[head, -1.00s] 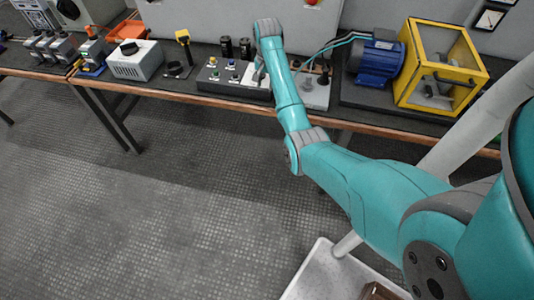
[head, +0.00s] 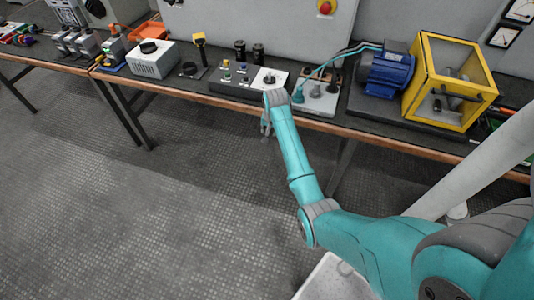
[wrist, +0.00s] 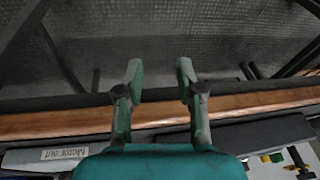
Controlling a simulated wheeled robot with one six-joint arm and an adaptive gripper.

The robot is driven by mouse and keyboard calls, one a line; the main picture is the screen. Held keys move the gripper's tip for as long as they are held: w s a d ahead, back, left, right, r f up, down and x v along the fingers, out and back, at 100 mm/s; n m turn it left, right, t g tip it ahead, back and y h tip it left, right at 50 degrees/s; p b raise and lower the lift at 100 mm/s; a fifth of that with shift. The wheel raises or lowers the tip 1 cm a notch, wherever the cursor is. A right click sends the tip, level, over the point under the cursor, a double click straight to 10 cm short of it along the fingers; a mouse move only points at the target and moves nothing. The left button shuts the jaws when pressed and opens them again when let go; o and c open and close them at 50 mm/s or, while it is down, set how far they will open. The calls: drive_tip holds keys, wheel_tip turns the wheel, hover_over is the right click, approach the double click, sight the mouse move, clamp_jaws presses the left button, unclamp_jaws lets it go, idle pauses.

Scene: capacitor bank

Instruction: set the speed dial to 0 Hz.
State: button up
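A dark control panel (head: 232,83) with coloured buttons stands on the bench. On its right part is a white plate with a small dark knob (head: 269,79), probably the speed dial; its scale and setting are too small to read. Part of this panel also shows at the lower right of the wrist view (wrist: 290,160). My gripper (head: 266,130) hangs in front of the bench edge, apart from the panel. In the wrist view my gripper (wrist: 160,72) has its two fingers spread, with nothing between them.
A white box (head: 317,98) with cables, labelled "Motor out" in the wrist view (wrist: 65,154), stands right of the panel. Further right are a blue motor (head: 385,73) and a yellow cage (head: 410,104). A red button (head: 326,7) is on the wall. The floor ahead is free.

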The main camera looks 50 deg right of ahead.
drive_tip(key=s+a+f+n+t, duration=0.1)
drive_tip(key=s+a+f, duration=0.2)
drive_tip(key=a+f, duration=0.2)
drive_tip(key=shift+s+a+f+h, duration=0.2)
drive_tip(key=shift+s+a+h, duration=0.1)
drive_tip(key=shift+a, duration=0.5)
